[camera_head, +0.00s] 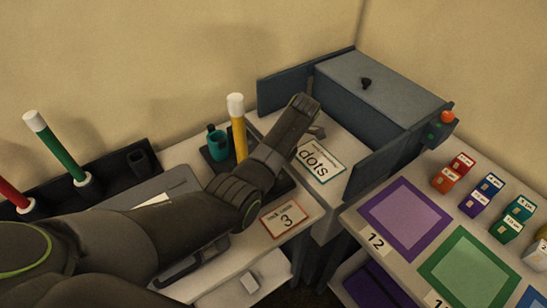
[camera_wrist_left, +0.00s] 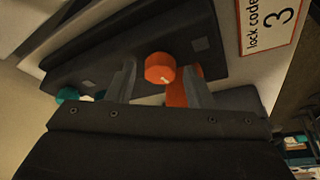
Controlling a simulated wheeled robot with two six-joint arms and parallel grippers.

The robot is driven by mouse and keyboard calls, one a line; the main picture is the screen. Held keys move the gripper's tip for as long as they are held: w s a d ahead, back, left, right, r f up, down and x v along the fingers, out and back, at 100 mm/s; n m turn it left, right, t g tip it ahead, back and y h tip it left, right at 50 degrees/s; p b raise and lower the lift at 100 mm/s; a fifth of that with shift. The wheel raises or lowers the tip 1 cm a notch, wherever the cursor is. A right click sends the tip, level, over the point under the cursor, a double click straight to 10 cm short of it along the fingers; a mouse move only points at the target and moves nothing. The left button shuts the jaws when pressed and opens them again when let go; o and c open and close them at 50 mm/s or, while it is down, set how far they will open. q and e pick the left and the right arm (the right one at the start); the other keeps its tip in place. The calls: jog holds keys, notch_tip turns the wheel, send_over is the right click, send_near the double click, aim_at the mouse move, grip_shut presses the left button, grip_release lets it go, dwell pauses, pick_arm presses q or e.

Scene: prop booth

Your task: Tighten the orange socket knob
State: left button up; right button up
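The orange socket knob (camera_wrist_left: 159,68) shows in the left wrist view, round with a small pale mark, by a dark base plate (camera_wrist_left: 95,62). More orange shows below it, partly behind a finger. My left gripper (camera_wrist_left: 160,80) is open, with its two fingers on either side of the knob and a visible gap to each side. I cannot tell how deep the fingers reach. In the head view my left arm hides the orange knob, and its fingertips are not clear. My right gripper is not in view.
A yellow rod (camera_head: 239,130) and a teal holder (camera_head: 217,145) stand close to my left arm. A lock code card (camera_head: 284,219) lies in front. A grey box (camera_head: 385,85) with a black knob stands behind to the right. Small coloured boxes sit on the right table.

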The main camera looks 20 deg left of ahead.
pick_arm(q)
jog(key=c, duration=0.8)
jog(key=shift+r+m+p, duration=0.25)
jog(key=shift+m+p, duration=0.25)
jog(key=shift+p, duration=0.25)
jog(key=m+t+p, duration=0.1)
jog(key=m+p, duration=0.1)
jog(key=p, duration=0.1)
jog(key=shift+s+m+t+p, duration=0.15)
jog(key=shift+m+t+p, duration=0.15)
jog(key=shift+m, duration=0.1)
jog(key=shift+m+t+p, duration=0.4)
jog(key=shift+m+p, duration=0.6)
jog(key=shift+f+m+t+p, duration=0.1)
jog(key=shift+m+t+p, duration=0.2)
jog(key=shift+m+p, duration=0.5)
jog(key=o, duration=1)
jog(key=shift+f, duration=0.1)
